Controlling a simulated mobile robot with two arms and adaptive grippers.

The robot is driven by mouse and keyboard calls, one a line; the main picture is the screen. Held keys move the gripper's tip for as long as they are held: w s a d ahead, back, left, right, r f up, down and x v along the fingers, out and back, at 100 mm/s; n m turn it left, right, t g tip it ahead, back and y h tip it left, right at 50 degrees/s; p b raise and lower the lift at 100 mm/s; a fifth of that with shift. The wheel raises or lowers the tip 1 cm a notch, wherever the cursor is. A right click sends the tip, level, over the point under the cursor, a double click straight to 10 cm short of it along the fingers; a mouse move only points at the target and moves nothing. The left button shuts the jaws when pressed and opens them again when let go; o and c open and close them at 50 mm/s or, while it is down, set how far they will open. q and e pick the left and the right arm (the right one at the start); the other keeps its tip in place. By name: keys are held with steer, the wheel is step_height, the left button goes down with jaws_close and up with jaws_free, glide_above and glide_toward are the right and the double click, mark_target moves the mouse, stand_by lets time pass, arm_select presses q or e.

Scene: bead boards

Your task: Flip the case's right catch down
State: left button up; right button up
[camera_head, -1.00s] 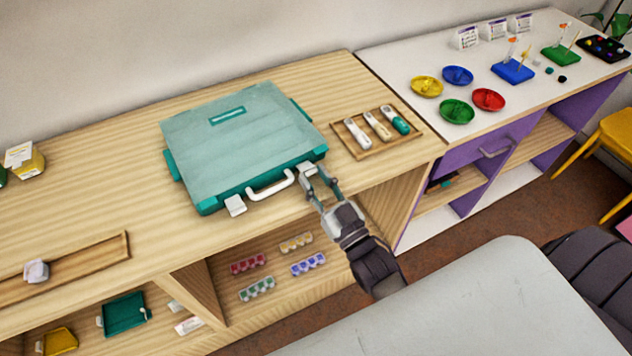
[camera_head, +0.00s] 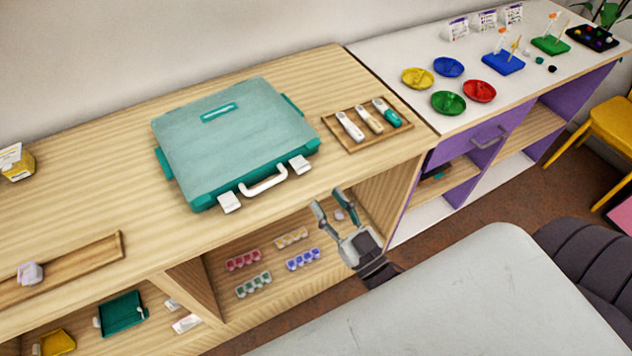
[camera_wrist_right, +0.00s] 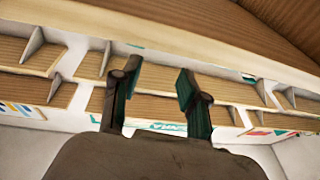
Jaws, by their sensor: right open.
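The teal case (camera_head: 230,140) lies closed on the wooden counter, with its white handle (camera_head: 264,183) toward me. The white right catch (camera_head: 300,165) sits at the case's front edge, right of the handle. The white left catch (camera_head: 229,202) is left of the handle. Both catches look alike, set against the front edge; their exact angle is too small to tell. My right gripper (camera_head: 329,199) is open and empty, in front of the counter, below and right of the right catch and apart from it. Its fingers (camera_wrist_right: 158,90) also show in the right wrist view. My left gripper is out of view.
A wooden tray (camera_head: 408,124) with several handled tools lies right of the case. Colored dishes (camera_head: 448,103) stand on the white counter beyond. Bead strips (camera_head: 290,237) lie on the shelf below. Bare counter (camera_head: 90,180) is left of the case.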

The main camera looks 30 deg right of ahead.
steer(key=shift+v, duration=2.2)
steer(key=shift+f, duration=0.1)
steer(key=s+f+g, duration=0.2)
steer(key=f+g, duration=0.2)
steer(key=f, duration=0.8)
steer(key=s+f+g+h, duration=0.1)
steer(key=s+f+g, duration=0.2)
steer(key=f, duration=0.8)
steer(key=s+f+g, duration=0.2)
steer(key=f+g, duration=0.2)
steer(key=f, duration=0.8)
steer(key=s+d+f+g+h, duration=0.1)
steer(key=s+f+g, duration=0.3)
steer(key=s+f, duration=0.3)
steer(key=s+d+f+g, duration=0.1)
steer(key=s+f+g, duration=0.3)
steer(key=s+f, duration=0.3)
steer(key=s, duration=0.5)
steer(key=shift+s+d+n+g+h, duration=0.3)
steer(key=shift+s+n+h, duration=0.05)
steer(key=shift+n+h, duration=0.05)
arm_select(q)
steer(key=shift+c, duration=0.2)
